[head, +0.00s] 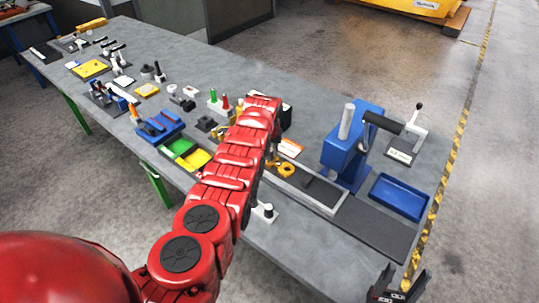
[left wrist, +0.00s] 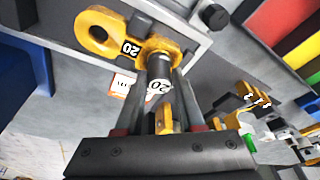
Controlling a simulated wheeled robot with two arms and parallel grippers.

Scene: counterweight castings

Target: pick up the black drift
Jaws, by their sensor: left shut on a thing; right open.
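In the left wrist view my left gripper (left wrist: 158,72) is shut on a dark cylinder (left wrist: 158,64) with a white "20" label, which looks like the black drift. The drift stands between the fingers along their length. Its far end is over or against a yellow piece (left wrist: 103,38) with a hole and a "20" mark; I cannot tell if they touch. In the head view my red left arm hides most of that gripper and the drift. My right gripper (head: 397,285) is open and empty at the bottom right, by the bench's near right corner.
The grey bench (head: 245,75) holds a blue press (head: 350,150), a blue tray (head: 400,196) and a lever fixture (head: 415,125) at the right. Several small tools crowd the far left.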

